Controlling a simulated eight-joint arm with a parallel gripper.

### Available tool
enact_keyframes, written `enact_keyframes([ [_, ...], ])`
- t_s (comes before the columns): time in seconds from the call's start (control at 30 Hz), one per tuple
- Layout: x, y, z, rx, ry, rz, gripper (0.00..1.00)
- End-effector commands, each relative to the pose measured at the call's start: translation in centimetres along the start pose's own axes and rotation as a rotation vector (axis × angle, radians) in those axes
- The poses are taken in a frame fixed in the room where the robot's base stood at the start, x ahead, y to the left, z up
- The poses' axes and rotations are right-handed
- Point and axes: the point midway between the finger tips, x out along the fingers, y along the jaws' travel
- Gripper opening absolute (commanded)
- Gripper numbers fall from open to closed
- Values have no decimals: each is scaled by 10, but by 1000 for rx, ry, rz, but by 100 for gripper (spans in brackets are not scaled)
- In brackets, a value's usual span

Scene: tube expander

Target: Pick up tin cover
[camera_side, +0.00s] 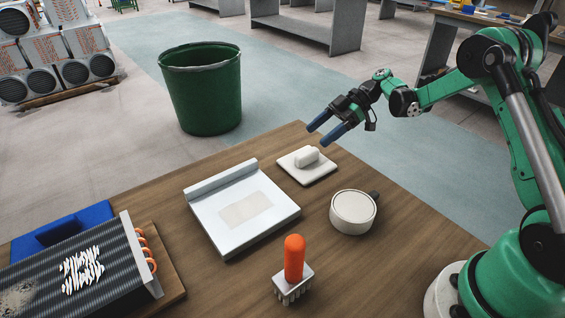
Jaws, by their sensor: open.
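A round, off-white tin (353,213) stands on the wooden table, right of the middle. Its flat round cover (353,204) appears to sit on top, and a small dark piece shows at its right edge. My gripper (326,131) is in the air above the table's far edge, above and behind the tin. Its two blue fingers are apart, pointing down to the left, with nothing between them. The gripper is clear of the tin.
A white plate with a raised block (307,164) lies behind the tin. A white flat panel (240,212) is left of it. An orange-handled tool (294,260) stands in front. A finned coil unit (80,270) fills the left front. A green bin (204,92) stands beyond the table.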

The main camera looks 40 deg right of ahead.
Motion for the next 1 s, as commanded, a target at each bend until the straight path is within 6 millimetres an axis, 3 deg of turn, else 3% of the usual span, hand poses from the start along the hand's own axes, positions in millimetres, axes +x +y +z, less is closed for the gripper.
enact_keyframes([
  [0.1,-1,3,18,-103,70,-23,77],
  [0.23,1,2,26,-161,105,-34,77],
  [0.67,51,0,22,-172,110,-37,77],
  [1.0,56,0,21,-170,109,-34,74],
])
